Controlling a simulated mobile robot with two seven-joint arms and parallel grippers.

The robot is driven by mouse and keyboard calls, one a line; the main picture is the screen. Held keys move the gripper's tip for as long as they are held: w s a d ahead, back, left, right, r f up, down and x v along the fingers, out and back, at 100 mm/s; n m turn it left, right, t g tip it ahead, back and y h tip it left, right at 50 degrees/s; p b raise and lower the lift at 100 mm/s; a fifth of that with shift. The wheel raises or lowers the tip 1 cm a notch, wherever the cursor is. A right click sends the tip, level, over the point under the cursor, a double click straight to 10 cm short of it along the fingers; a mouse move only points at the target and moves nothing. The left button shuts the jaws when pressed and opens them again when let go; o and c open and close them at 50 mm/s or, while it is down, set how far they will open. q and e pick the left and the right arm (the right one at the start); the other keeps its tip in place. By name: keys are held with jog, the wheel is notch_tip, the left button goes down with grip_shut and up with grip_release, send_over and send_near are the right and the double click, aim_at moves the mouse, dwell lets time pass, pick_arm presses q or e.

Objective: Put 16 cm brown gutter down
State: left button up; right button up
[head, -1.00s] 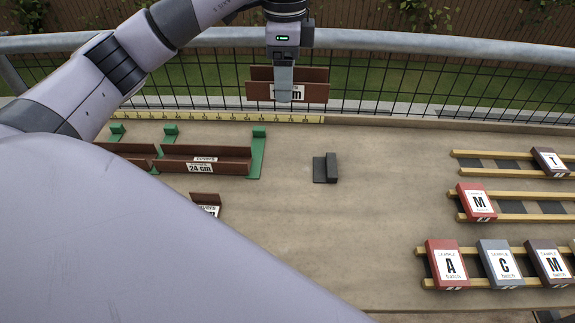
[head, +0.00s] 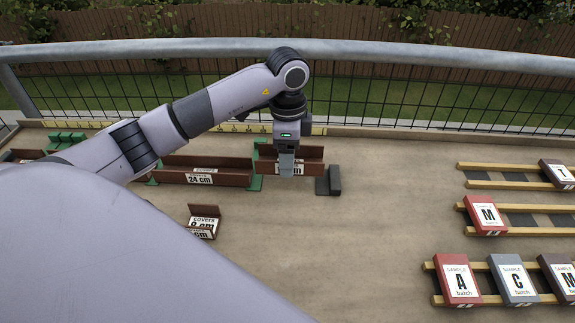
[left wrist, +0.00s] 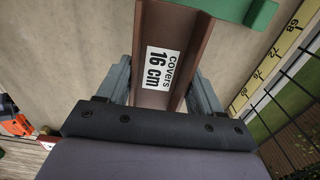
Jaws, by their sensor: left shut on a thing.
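The 16 cm brown gutter (head: 311,160) is a short brown channel with a white label. My left gripper (head: 286,168) is shut on it from above. In the left wrist view the gutter (left wrist: 187,25) lies between the two fingers, with its "covers 16 cm" label readable. In the head view it is low at the board, in line with the 24 cm brown gutter (head: 205,177), its left end at a green bracket (head: 255,180) and its right end near a dark block (head: 334,180). Whether it touches the board is unclear. My right gripper is not in view.
A smaller brown gutter piece (head: 203,222) labelled "covers" lies apart in front. Sample tiles, such as the red M tile (head: 485,215), rest on wooden rails at the right. A yellow ruler strip (left wrist: 281,52) and mesh railing run behind. The middle of the board is clear.

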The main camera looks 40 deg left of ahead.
pick_arm(q)
jog(key=shift+f, duration=1.8)
jog(key=shift+f, duration=0.4)
jog(key=o, duration=1.1)
jog(key=shift+r, duration=0.1)
notch_tip(320, 180, up, 13)
jog(key=shift+s+f, duration=0.1)
jog(key=shift+f, duration=0.1)
